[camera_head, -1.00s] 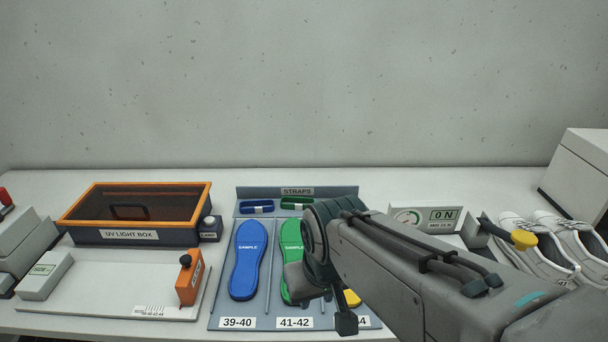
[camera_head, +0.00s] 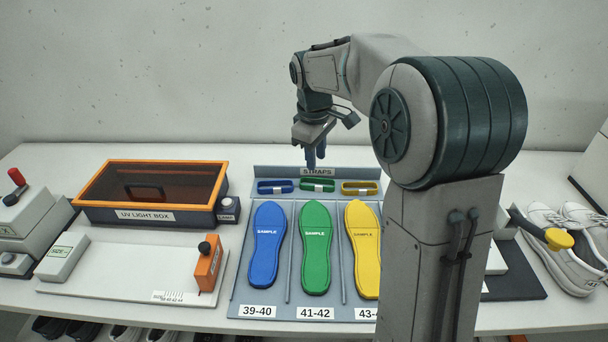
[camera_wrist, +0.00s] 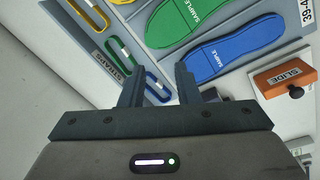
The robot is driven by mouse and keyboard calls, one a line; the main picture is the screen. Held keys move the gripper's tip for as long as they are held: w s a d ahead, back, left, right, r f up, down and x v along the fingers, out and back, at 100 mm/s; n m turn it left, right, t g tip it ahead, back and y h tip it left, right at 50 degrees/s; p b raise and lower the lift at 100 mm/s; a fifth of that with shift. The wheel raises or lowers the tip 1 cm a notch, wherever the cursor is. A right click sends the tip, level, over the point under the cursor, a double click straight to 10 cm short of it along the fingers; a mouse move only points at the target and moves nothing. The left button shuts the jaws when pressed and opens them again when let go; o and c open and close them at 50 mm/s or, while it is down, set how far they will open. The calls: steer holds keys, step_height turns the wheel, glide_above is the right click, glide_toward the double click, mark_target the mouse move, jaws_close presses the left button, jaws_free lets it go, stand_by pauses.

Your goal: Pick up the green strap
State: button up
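The green strap (camera_head: 317,185) lies in the STRAPS tray behind the green sample insole, between the blue strap (camera_head: 275,187) and the yellow strap (camera_head: 360,188). My gripper (camera_head: 315,163) points down above the back of the tray, near the green strap, apart from it. In the wrist view my gripper (camera_wrist: 159,68) is open with nothing held. There the green strap (camera_wrist: 118,54) shows just left of the left finger. The blue strap (camera_wrist: 157,84) shows between the fingers, and the yellow strap (camera_wrist: 89,14) lies further up left.
Blue (camera_head: 267,245), green (camera_head: 316,248) and yellow (camera_head: 363,250) sample insoles lie in front of the straps. An orange-rimmed UV light box (camera_head: 150,215) stands left, with an orange slide block (camera_head: 208,265) before it. White shoes (camera_head: 560,240) stand right. The wall is close behind.

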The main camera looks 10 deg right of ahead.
steer(key=w+f+n+g+p, duration=0.1)
steer(key=w+f+n, duration=0.45)
steer(key=w, duration=0.75)
steer(key=p, duration=0.1)
glide_toward(309, 181)
steer(key=s, duration=0.1)
steer(key=s+f, duration=0.1)
steer(key=s, duration=0.1)
steer(key=shift+s+a+f+m+y, duration=0.1)
steer(key=shift+s+f+m+y, duration=0.15)
steer(key=shift+f+y, duration=0.15)
steer(key=shift+f+p, duration=0.8)
steer(key=shift+f, duration=1.9)
jaws_close()
